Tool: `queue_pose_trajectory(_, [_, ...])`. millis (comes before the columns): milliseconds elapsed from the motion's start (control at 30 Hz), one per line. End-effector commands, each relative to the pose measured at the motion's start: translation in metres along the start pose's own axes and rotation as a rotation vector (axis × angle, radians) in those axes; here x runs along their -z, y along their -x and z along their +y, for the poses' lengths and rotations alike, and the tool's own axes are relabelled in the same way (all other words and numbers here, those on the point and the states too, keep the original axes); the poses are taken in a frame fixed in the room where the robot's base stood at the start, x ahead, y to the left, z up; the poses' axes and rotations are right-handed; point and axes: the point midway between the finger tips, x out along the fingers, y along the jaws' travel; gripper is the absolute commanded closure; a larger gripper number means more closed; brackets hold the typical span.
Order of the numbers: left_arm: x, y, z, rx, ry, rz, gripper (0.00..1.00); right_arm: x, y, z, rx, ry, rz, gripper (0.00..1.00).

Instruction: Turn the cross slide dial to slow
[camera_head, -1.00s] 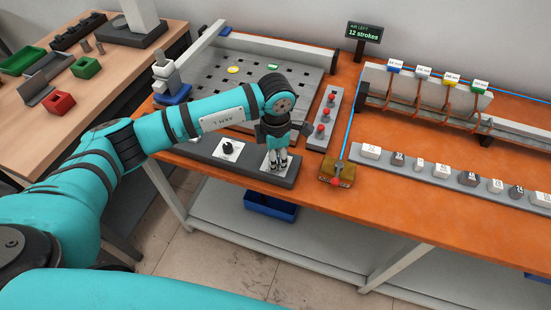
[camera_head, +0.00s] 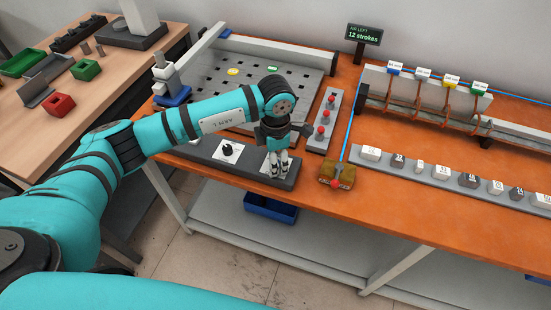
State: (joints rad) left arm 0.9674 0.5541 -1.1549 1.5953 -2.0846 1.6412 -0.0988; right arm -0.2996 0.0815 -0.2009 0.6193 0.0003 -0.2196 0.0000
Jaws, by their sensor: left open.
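A dark grey control strip (camera_head: 204,152) lies along the front edge of the orange bench. A black dial on a white plate (camera_head: 230,150) stands near its middle. A second white dial plate sits toward the strip's right end, mostly hidden by my left gripper. I cannot read the dial markings, so I cannot tell which is the cross slide dial. My left gripper (camera_head: 278,170) points down over the right dial position with its fingers apart. Whether it touches the dial there is hidden. My right gripper is not in view.
A perforated plate (camera_head: 210,85) lies behind my arm. A grey strip with red knobs (camera_head: 324,120) stands right of my gripper. A brass block with a red button (camera_head: 337,175) sits at the front edge. A sign (camera_head: 364,33) reads 12 strokes.

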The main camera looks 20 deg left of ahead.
Motion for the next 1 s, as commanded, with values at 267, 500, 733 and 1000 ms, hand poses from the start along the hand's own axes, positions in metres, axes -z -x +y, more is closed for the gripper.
queue_pose_trajectory(267, [-0.001,0.034,0.002,-0.005,0.0,-0.004,0.56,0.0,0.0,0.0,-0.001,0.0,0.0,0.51])
queue_pose_trajectory(500, [-0.001,0.085,0.001,-0.003,-0.001,-0.003,0.56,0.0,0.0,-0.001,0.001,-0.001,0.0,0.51])
queue_pose_trajectory(733, [0.0,0.115,0.0,-0.001,0.001,-0.001,0.56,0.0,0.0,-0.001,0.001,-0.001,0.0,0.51])
queue_pose_trajectory(1000, [0.0,0.12,0.0,0.0,0.0,0.0,0.56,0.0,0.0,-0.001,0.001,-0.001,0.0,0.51])
